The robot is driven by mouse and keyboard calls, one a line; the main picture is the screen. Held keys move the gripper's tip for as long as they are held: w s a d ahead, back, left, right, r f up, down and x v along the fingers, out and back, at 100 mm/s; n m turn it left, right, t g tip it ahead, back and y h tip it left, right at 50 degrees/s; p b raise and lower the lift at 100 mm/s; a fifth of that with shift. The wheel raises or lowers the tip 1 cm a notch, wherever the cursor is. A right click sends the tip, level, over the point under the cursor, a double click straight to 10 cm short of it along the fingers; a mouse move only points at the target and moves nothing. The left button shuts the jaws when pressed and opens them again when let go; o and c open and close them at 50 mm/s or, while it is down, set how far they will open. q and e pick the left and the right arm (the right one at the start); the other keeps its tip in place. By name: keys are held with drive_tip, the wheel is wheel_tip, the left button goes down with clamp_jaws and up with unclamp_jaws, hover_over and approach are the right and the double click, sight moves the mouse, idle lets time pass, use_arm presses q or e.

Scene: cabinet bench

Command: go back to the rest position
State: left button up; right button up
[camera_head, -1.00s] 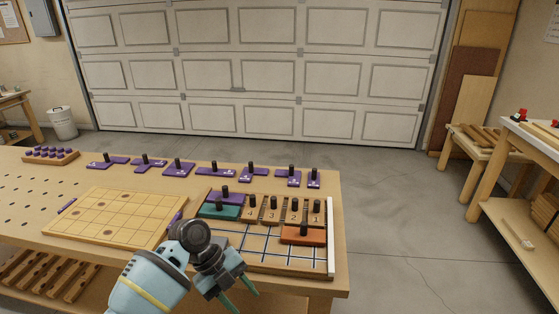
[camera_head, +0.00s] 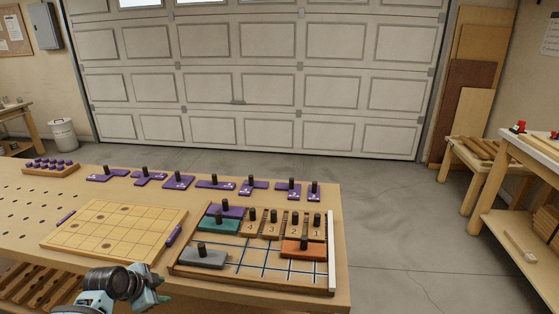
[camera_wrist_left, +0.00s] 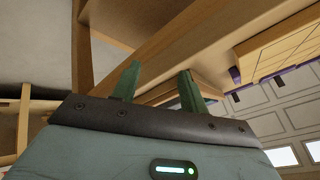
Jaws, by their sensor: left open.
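My left arm (camera_head: 122,284) shows at the bottom of the head view, low at the bench's front edge. In the left wrist view my left gripper (camera_wrist_left: 158,84) is open and empty, its two green fingers apart with nothing between them. The bench's wooden edge and underside (camera_wrist_left: 180,48) lie beyond the fingers. My right gripper shows in neither view.
The bench (camera_head: 60,200) carries a tan grid board (camera_head: 120,228) and a framed grid tray (camera_head: 262,275) with knobbed grey (camera_head: 203,257), green (camera_head: 218,226) and orange (camera_head: 303,248) pieces. Purple knobbed pieces (camera_head: 178,181) line the back. Floor (camera_head: 400,230) is clear at right.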

use_arm(q)
drive_tip(key=w+a+r+n+t+y, duration=0.4)
drive_tip(key=w+a+r+n+t, duration=0.2)
drive_tip(key=w+r+n+t, duration=0.45)
drive_tip(key=s+d+f+g+h, duration=0.1)
drive_tip(key=s+d+f+g, duration=0.15)
drive_tip(key=s+f, duration=0.35)
drive_tip(key=s+d+f+m+g, duration=0.1)
drive_tip(key=s+d+f, duration=0.35)
drive_tip(key=s, duration=0.35)
drive_tip(key=s+d+f+g+h, duration=0.1)
drive_tip(key=s+d+f, duration=0.2)
drive_tip(key=s+f, duration=0.35)
drive_tip(key=s+d+f+g, duration=0.1)
drive_tip(key=s+d, duration=0.3)
drive_tip(key=s, duration=0.9)
drive_tip(key=s+d+f+n+g+h, duration=0.1)
drive_tip(key=s+d+f+g, duration=0.1)
drive_tip(key=s, duration=1.1)
drive_tip(key=shift+s+d+f, duration=0.4)
drive_tip(key=shift+d+f, duration=0.5)
drive_tip(key=shift+d, duration=0.2)
